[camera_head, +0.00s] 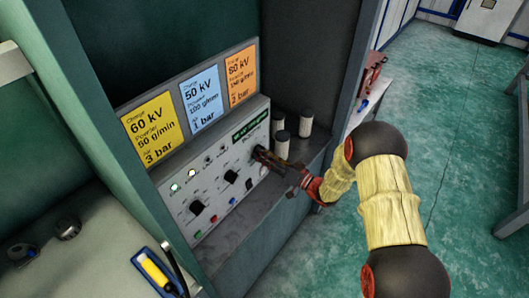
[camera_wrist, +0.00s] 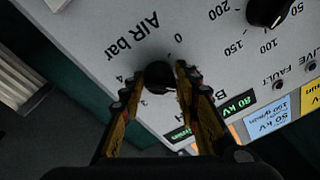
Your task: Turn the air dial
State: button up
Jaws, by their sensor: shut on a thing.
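The air dial (camera_wrist: 159,77) is a black round knob on a light grey control panel (camera_wrist: 90,40), upside down in the wrist view beside the lettering "AIR bar". My gripper (camera_wrist: 160,80) has one finger on each side of the knob and is shut on it. The dial's pointer mark cannot be made out. In the head view my gripper (camera_head: 262,155) reaches the right end of the panel (camera_head: 215,182) and hides the air dial. Two other black dials, one at left (camera_head: 197,208) and one in the middle (camera_head: 231,176), show on the same panel.
Yellow (camera_head: 152,128), blue (camera_head: 203,97) and orange (camera_head: 241,74) setting cards stand above the panel. White cylinders with dark tops (camera_head: 282,147) stand close behind my gripper. A green cabinet post (camera_head: 355,75) rises near my arm. Open floor (camera_head: 450,130) lies right.

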jog(key=shift+r+m+t+h+p, duration=0.1)
jog(key=shift+m+t+h+p, duration=0.3)
jog(key=shift+m, duration=1.15)
jog(key=shift+f+m+t+p, duration=0.1)
jog(key=shift+m+p, duration=0.65)
jog(key=shift+m, duration=0.85)
jog(key=shift+r+m+t+h+p, duration=0.15)
jog(key=shift+m+p, duration=0.4)
jog(key=shift+m, duration=1)
jog(key=o, duration=1.1)
jog(key=shift+o, duration=0.2)
jog(key=shift+s, duration=0.1)
jog(key=v, duration=1.2)
